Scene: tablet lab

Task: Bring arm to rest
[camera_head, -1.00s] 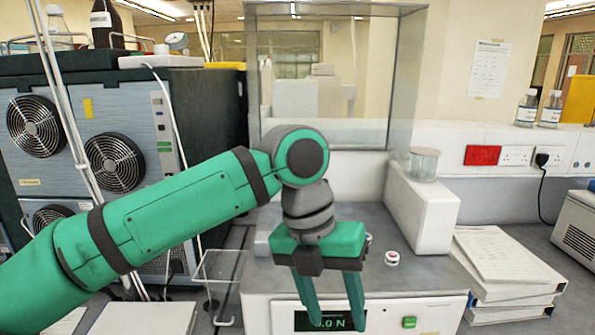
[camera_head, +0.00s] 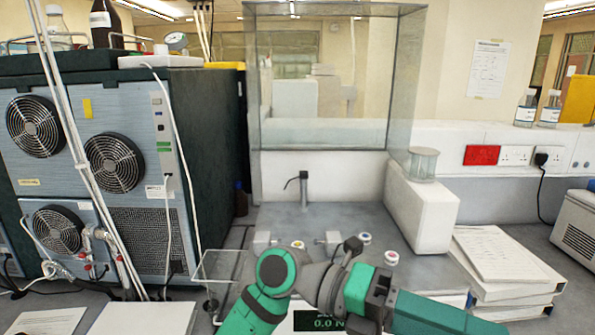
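My green and grey arm is folded low at the bottom middle of the head view. Its wrist bends to the right in front of the bench instrument (camera_head: 400,222). My gripper (camera_head: 478,320) points right, with its green finger side seen edge-on near the bottom edge. The fingers overlap in this view, so I cannot tell the gap between them. Nothing held shows. The lower part of the arm runs out of the bottom of the picture.
Small round pieces, one (camera_head: 391,257) at the right, lie on the instrument deck behind my wrist. The display (camera_head: 318,322) reads 0.0 N. A clear tray (camera_head: 222,265) stands left of my arm. Stacked binders (camera_head: 505,272) lie at right, and a fan-cooled cabinet (camera_head: 218,140) at left.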

